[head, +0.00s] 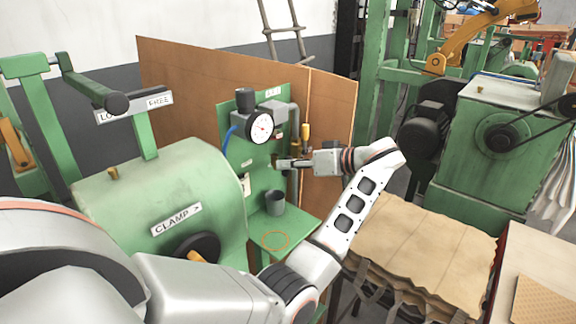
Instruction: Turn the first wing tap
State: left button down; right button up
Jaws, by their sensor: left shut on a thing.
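A green panel (234,158) stands upright and carries a round white gauge (261,127) with grey pipework. My left gripper (283,163) reaches in from the right, just below the gauge, with its fingers pointing left at the panel. It is shut on a small fitting at the panel, which I take to be the wing tap. The fingers hide most of the tap, so its angle cannot be told. A yellow-handled part (305,131) shows at the panel's right edge, just above the gripper. My right gripper is not in view.
A green drum (160,190) marked CLAMP is on the left. A brown board (190,75) stands behind. Stacked brown sheets (425,245) lie at right.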

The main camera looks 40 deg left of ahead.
pick_arm(q)
jog(key=c, duration=2.1)
grip_release()
jog(key=shift+c, duration=0.2)
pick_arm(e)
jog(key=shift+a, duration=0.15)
